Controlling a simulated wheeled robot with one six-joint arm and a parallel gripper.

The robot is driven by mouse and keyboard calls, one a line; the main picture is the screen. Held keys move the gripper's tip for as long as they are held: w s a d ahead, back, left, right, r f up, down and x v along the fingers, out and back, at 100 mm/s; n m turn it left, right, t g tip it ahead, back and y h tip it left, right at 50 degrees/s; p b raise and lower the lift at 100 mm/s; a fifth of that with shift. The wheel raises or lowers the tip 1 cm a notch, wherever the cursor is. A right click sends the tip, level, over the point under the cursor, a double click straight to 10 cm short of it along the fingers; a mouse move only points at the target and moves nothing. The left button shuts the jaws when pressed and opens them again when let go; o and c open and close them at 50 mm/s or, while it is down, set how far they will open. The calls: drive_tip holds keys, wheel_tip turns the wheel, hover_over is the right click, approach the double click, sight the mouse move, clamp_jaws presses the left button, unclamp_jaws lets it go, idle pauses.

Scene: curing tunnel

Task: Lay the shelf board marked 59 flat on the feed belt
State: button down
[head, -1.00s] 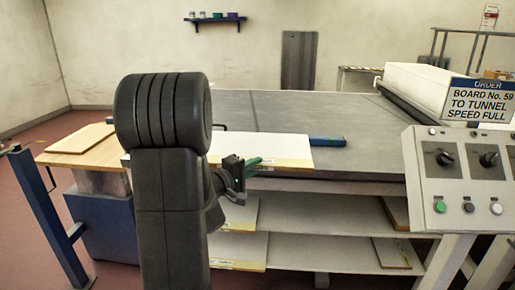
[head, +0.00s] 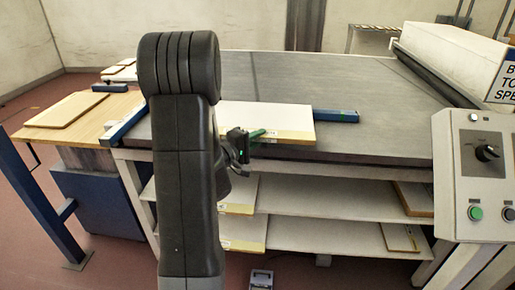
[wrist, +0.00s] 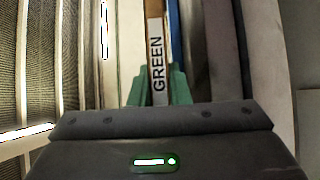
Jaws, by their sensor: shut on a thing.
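A white board (head: 265,115) with a yellowish front edge lies level at the front of the grey feed belt (head: 300,80) in the head view. Whether it fully touches the belt I cannot tell. My gripper (head: 256,135) is at its front edge, partly behind my own arm. In the wrist view, my gripper's green fingers (wrist: 158,88) are shut on either side of a board edge with a label (wrist: 158,65) reading GREEN. No number 59 is readable on the board. The left part of the board is hidden by my arm.
Blue bars lie right (head: 336,115) and left (head: 124,122) of the board. Shelves (head: 330,199) below hold more boards. A control box (head: 487,165) stands right, with a partly cut-off order sign (head: 503,78) above. A wooden table (head: 75,112) is left. The belt behind the board is clear.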

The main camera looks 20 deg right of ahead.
sight(258, 149)
drive_tip(key=shift+f, duration=2.2)
drive_tip(key=c, duration=1.4)
unclamp_jaws()
drive_tip(key=shift+f, duration=0.1)
drive_tip(key=shift+o, duration=0.2)
drive_tip(key=b+v, duration=0.1)
drive_tip(key=v, duration=1.1)
drive_tip(key=shift+b, duration=0.35)
drive_tip(key=p+x, duration=0.1)
drive_tip(key=x, duration=1.1)
drive_tip(key=shift+p, duration=0.4)
drive_tip(key=shift+r, duration=0.55)
